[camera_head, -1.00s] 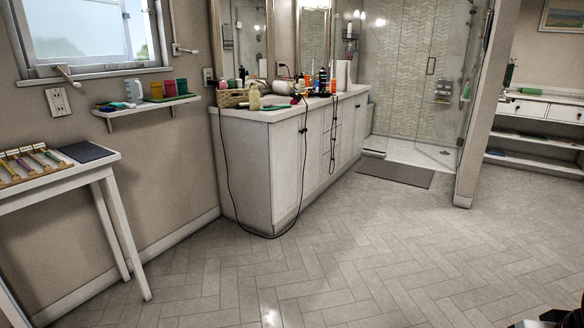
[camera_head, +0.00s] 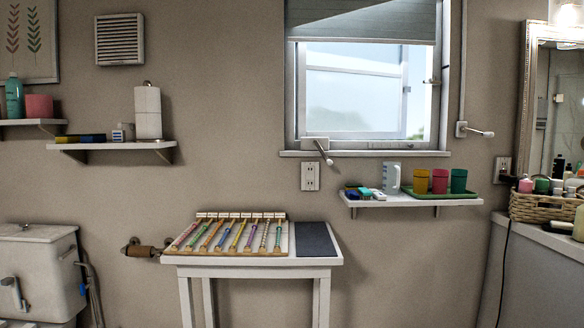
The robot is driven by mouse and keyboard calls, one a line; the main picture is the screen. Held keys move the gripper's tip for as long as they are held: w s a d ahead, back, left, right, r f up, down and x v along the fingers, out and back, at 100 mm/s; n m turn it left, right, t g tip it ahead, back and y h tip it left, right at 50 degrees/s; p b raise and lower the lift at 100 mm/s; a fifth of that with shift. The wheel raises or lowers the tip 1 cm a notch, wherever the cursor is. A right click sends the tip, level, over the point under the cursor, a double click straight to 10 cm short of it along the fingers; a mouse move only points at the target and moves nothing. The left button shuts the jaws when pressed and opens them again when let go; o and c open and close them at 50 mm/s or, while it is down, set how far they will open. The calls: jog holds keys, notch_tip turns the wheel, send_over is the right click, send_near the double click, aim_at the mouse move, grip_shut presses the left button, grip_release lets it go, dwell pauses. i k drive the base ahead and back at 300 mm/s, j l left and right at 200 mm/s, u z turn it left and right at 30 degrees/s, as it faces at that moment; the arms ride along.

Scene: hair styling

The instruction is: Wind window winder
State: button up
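The window (camera_head: 350,95) is in the upper right of the head view, with a grey blind (camera_head: 360,22) covering its top. A small crank with a pale knob (camera_head: 323,152) sits on a box at the left end of the sill, its arm pointing down and right. This looks like the window winder. A second crank (camera_head: 475,131) is on the wall plate right of the window, beside a vertical cord or tube, its arm pointing right. The glazed sash looks tilted, but I cannot tell how far open. My gripper is not in view.
A white table (camera_head: 318,261) with a rack of colourful rods (camera_head: 225,235) stands below and left of the window. A shelf (camera_head: 405,200) with cups and a jug juts out under the sill. A vanity (camera_head: 540,240) stands at right, a white tank (camera_head: 40,275) at left.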

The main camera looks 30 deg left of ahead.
aim_at(316, 144)
jog(key=i+l+u, duration=0.2)
jog(key=i+u, duration=0.25)
jog(key=i+l+u, duration=0.3)
jog(key=u, duration=0.15)
jog(key=i+l+u, duration=0.25)
jog(key=l+u, duration=0.15)
jog(key=l, duration=0.15)
jog(key=i+l+u, duration=0.2)
jog(key=l+u, duration=0.25)
jog(key=i+l+u, duration=0.15)
jog(key=l, duration=0.35)
jog(key=l+u, duration=0.2)
jog(key=l, duration=0.25)
jog(key=k+u, duration=0.2)
jog(key=k, duration=0.45)
jog(key=i+l, duration=0.4)
jog(key=l, duration=0.1)
